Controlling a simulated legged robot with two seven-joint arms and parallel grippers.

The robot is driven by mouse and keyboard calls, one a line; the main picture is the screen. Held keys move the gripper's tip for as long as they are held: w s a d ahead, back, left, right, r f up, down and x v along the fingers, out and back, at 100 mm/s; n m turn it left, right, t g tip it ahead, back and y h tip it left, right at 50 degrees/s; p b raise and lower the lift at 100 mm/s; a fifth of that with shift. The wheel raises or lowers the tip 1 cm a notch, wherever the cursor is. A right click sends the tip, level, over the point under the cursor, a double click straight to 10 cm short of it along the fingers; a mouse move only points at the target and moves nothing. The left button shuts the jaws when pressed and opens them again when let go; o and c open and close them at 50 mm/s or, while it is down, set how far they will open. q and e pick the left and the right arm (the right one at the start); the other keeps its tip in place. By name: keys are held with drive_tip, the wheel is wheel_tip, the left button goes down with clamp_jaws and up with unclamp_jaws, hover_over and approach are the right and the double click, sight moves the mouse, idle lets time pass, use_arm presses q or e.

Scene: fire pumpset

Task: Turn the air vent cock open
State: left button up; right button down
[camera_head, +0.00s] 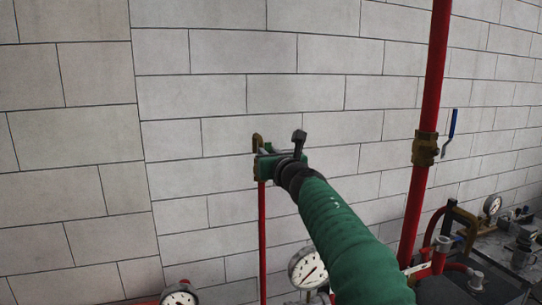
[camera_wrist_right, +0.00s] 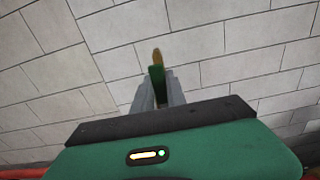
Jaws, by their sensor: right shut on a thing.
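The air vent cock (camera_head: 257,141) is a small brass fitting at the top of a thin red pipe (camera_head: 262,235) by the block wall. My right gripper (camera_head: 264,151), on its green arm, is at the cock and hides most of it. In the right wrist view, the grey fingers (camera_wrist_right: 158,92) are shut on a narrow green piece, which looks like the cock's handle (camera_wrist_right: 156,73). The brass tip of the cock (camera_wrist_right: 157,56) shows just beyond it. The handle's exact angle is hard to tell. My left gripper is not in view.
A thick red pipe (camera_head: 425,100) with a brass valve (camera_head: 424,149) and blue lever (camera_head: 452,124) stands to the right. Pressure gauges (camera_head: 307,268) (camera_head: 180,297) and pump piping fill the bottom and lower right. The wall left of the cock is clear.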

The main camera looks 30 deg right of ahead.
drive_tip(key=shift+s+r, duration=0.1)
drive_tip(key=shift+r, duration=0.45)
drive_tip(key=c, duration=1.4)
unclamp_jaws()
drive_tip(key=shift+f, duration=0.15)
drive_tip(key=shift+c, duration=0.2)
drive_tip(key=shift+o, duration=0.5)
drive_tip(key=shift+w+f, duration=0.25)
drive_tip(key=shift+w, duration=0.15)
drive_tip(key=b+v, duration=0.1)
drive_tip(key=v, duration=1.5)
drive_tip(key=shift+s, duration=0.35)
drive_tip(key=shift+f, duration=0.2)
